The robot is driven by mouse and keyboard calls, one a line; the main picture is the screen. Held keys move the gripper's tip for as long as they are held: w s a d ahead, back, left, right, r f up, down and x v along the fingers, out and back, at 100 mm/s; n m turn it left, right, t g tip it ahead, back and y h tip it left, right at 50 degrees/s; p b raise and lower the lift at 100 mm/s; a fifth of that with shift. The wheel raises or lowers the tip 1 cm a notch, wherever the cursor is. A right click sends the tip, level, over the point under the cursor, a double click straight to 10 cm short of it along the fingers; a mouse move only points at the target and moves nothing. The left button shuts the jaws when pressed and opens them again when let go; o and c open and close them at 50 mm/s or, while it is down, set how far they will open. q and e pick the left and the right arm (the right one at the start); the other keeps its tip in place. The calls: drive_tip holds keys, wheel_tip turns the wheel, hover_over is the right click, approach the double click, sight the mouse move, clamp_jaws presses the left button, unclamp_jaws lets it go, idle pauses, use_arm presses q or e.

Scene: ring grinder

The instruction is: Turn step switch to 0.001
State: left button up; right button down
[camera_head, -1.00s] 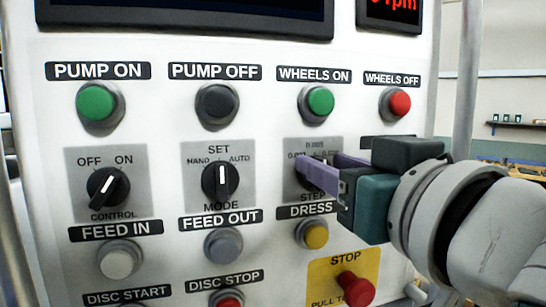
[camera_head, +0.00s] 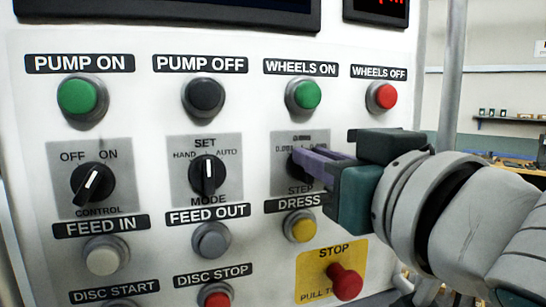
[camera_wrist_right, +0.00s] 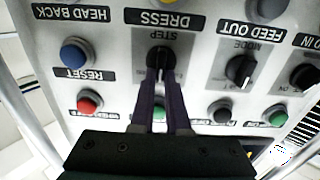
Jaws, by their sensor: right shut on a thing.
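The step switch (camera_head: 292,163) is a black knob on a grey plate, above the yellow DRESS button. In the head view my right gripper (camera_head: 300,160) reaches it from the right, and its purple fingers cover most of the knob and part of the scale. In the right wrist view, which is upside down, the step switch (camera_wrist_right: 159,58) sits between the tips of the two purple fingers of my right gripper (camera_wrist_right: 160,82). The fingers are shut on the knob. The exact pointer position is hard to read. My left gripper is not in view.
The mode switch (camera_head: 208,174) and control switch (camera_head: 93,184) lie to the left on the panel. The green WHEELS ON button (camera_head: 303,95) is above the step switch. The DRESS button (camera_head: 300,227) and red STOP button (camera_head: 345,281) are below, close to my right gripper.

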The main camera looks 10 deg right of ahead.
drive_tip(key=shift+n, duration=0.3)
drive_tip(key=n+p, duration=0.1)
drive_tip(key=n, duration=0.2)
drive_tip(key=n+p, duration=0.1)
drive_tip(key=n, duration=0.2)
drive_tip(key=a+n+p, duration=0.1)
drive_tip(key=n, duration=0.2)
drive_tip(key=shift+s+f, duration=0.1)
drive_tip(key=shift+f, duration=0.1)
drive_tip(key=shift+n, duration=0.3)
idle(0.4)
drive_tip(key=c, duration=0.9)
unclamp_jaws()
drive_tip(key=shift+s+f, duration=0.1)
